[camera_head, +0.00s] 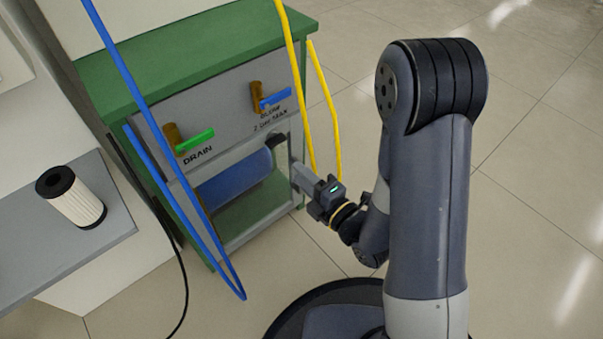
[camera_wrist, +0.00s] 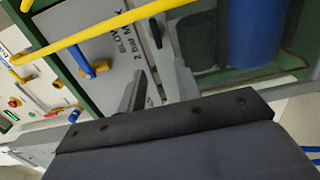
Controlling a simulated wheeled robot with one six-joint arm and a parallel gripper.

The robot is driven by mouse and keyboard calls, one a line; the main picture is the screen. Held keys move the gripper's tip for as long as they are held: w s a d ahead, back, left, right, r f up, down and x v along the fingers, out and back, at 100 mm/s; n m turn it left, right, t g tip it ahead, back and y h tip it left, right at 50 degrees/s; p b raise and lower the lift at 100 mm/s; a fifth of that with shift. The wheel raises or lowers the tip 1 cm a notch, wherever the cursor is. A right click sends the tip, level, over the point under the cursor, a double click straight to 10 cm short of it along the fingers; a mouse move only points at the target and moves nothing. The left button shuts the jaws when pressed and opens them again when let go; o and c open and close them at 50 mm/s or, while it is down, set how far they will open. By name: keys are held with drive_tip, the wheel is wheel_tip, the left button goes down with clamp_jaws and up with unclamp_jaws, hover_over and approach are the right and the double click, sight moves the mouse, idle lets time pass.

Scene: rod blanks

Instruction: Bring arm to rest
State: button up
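My arm rises at the right of the head view, bent down and to the left. My gripper (camera_head: 296,174) is at the front right of the green cabinet (camera_head: 180,50), beside its lower opening. In the wrist view, the two fingers of my gripper (camera_wrist: 160,85) stand apart with nothing between them. The cabinet's grey panel shows behind them. Whether the fingertips touch the cabinet is unclear.
The panel has a green-handled drain valve (camera_head: 195,141) and a blue-handled valve (camera_head: 275,98). A blue tank (camera_head: 236,183) lies below. A blue hose (camera_head: 150,115) and yellow hose (camera_head: 328,105) hang close by. Floor at right is clear.

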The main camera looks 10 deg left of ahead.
sight(272, 148)
drive_tip(key=b+x, duration=0.1)
drive_tip(key=x, duration=1)
drive_tip(key=shift+s, duration=0.1)
